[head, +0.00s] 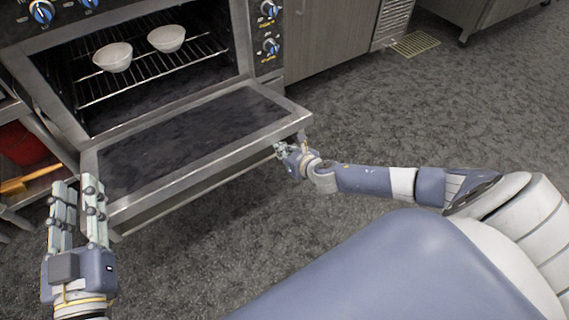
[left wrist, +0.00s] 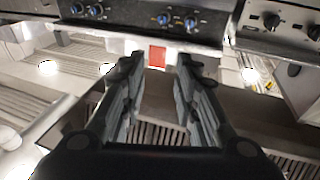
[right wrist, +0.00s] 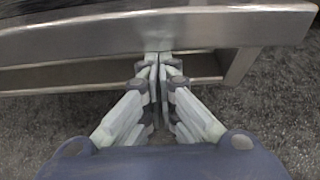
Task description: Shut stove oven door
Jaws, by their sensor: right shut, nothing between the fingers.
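The stove oven door (head: 190,140) hangs open, lowered to about level, in front of the oven cavity (head: 140,70). Its steel front edge also shows in the right wrist view (right wrist: 150,35). My right gripper (head: 281,149) is shut and empty at the door's right front corner. In the right wrist view its fingertips (right wrist: 159,58) reach the door's lower edge; I cannot tell whether they touch. My left gripper (head: 77,187) is open and empty, fingers pointing up, beside the door's left front corner. It also shows open in the left wrist view (left wrist: 154,62).
Two white bowls, one on the left (head: 113,57) and one on the right (head: 166,38), sit on the oven rack (head: 150,80). A shelf with a red container (head: 22,145) stands left of the oven. The grey floor (head: 400,120) to the right is clear.

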